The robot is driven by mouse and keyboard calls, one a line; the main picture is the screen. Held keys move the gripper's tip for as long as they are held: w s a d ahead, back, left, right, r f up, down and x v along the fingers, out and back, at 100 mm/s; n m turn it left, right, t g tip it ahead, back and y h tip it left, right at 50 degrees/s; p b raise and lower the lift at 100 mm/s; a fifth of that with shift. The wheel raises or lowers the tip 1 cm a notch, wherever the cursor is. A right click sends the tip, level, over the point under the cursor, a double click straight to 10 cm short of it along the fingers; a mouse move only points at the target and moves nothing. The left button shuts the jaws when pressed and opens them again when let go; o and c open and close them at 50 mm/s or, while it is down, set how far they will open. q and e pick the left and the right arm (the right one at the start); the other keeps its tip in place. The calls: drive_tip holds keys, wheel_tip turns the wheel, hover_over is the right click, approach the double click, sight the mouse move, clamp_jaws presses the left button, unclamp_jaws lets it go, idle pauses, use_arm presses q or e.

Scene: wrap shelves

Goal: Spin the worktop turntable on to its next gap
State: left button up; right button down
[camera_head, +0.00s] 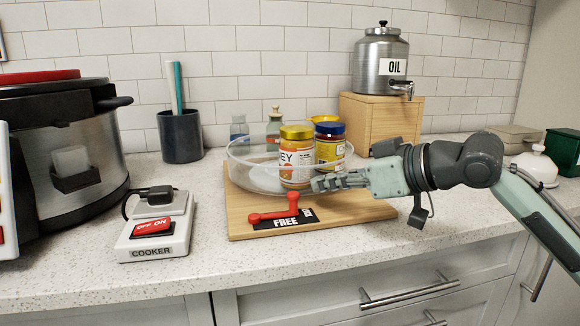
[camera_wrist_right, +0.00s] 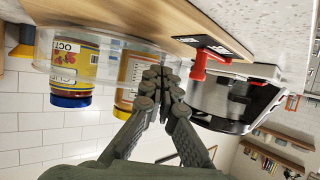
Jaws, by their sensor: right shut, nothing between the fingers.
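The turntable (camera_head: 262,178) is a clear round tray with a low wall on a wooden board (camera_head: 245,225). It carries a yellow-lidded honey jar (camera_head: 296,158) and a blue-lidded jar (camera_head: 329,150), with another yellow lid behind. A red lever (camera_head: 283,212) sits at the board's front beside a black FREE label (camera_head: 285,223). My right gripper (camera_head: 318,183) is shut and empty at the tray's front right wall, before the jars; I cannot tell whether it touches. The right wrist view shows its closed fingers (camera_wrist_right: 160,85) beside the tilted-looking tray wall (camera_wrist_right: 110,45). My left gripper is out of view.
A cooker switch box (camera_head: 155,235) and a large pot (camera_head: 70,150) stand at left. A dark utensil cup (camera_head: 181,136) and bottles stand behind. An oil dispenser (camera_head: 380,60) rests on a wooden box (camera_head: 370,112) at back right. The front counter strip is clear.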

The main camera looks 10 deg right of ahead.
idle(0.5)
drive_tip(key=shift+w+p, duration=0.55)
drive_tip(key=shift+w, duration=0.25)
drive_tip(key=shift+w+d, duration=0.15)
drive_tip(key=shift+d, duration=1)
drive_tip(key=shift+d, duration=0.1)
drive_tip(key=shift+w+d, duration=0.5)
drive_tip(key=shift+d, duration=0.4)
